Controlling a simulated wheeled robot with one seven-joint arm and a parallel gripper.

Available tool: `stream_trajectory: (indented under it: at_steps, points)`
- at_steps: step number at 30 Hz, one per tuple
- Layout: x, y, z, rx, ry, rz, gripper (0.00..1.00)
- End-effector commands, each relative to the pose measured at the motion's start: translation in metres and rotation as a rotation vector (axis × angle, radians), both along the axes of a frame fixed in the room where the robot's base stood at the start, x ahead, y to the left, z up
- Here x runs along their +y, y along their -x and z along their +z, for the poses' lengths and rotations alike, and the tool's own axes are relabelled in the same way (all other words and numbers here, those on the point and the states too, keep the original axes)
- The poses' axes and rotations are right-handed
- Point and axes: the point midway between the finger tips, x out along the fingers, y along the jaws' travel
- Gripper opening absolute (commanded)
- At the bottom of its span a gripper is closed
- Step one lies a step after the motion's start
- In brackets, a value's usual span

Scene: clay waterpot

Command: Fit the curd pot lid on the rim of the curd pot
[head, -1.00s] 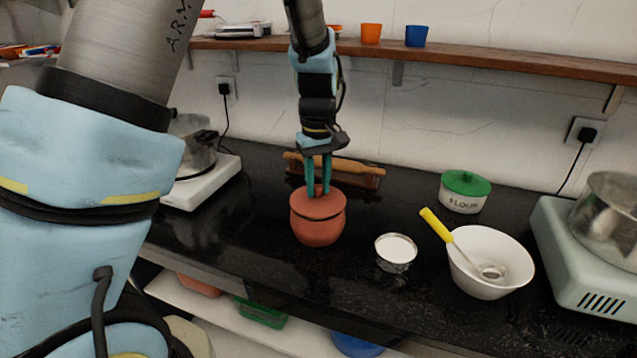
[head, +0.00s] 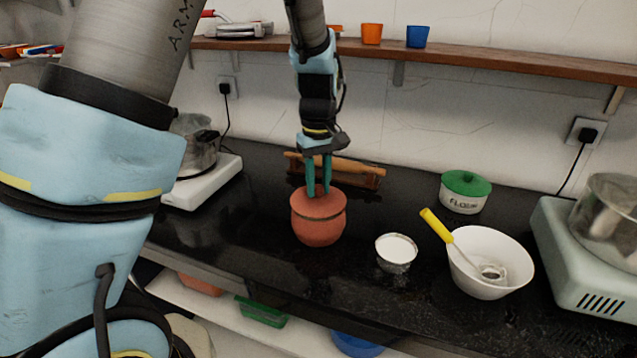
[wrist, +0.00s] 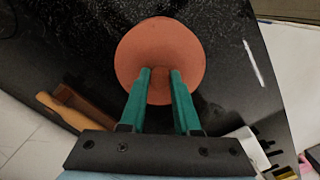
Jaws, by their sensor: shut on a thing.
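The clay curd pot (head: 318,230) stands upright on the black counter in the head view. The curd pot lid (head: 322,206), a reddish clay disc, lies over the pot's mouth and looks about level. In the wrist view the lid (wrist: 160,45) is a round disc that hides the pot below it. My gripper (head: 319,190) points straight down above the lid, its green fingers shut on the lid's knob; the fingers also show in the wrist view (wrist: 160,76). I cannot tell whether the lid's edge fully touches the rim all around.
A steel bowl of white curd (head: 396,250) and a white bowl (head: 492,265) with a yellow-handled whisk stand to the right. A green-lidded flour tin (head: 465,192) is further back. A rolling pin on a board (head: 352,168) lies behind the pot.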

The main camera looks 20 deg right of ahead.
Motion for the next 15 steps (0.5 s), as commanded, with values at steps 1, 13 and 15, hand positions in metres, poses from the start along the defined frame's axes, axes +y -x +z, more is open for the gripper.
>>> stream_trajectory:
  at_steps: [1,13,15]
  points:
    - [-0.0001,0.0000,0.0000,0.000,0.000,0.000,0.00]
    - [0.0000,0.0000,-0.0054,0.000,0.000,0.000,0.00]
    - [-0.0001,0.0001,-0.0070,0.000,0.000,0.000,0.00]
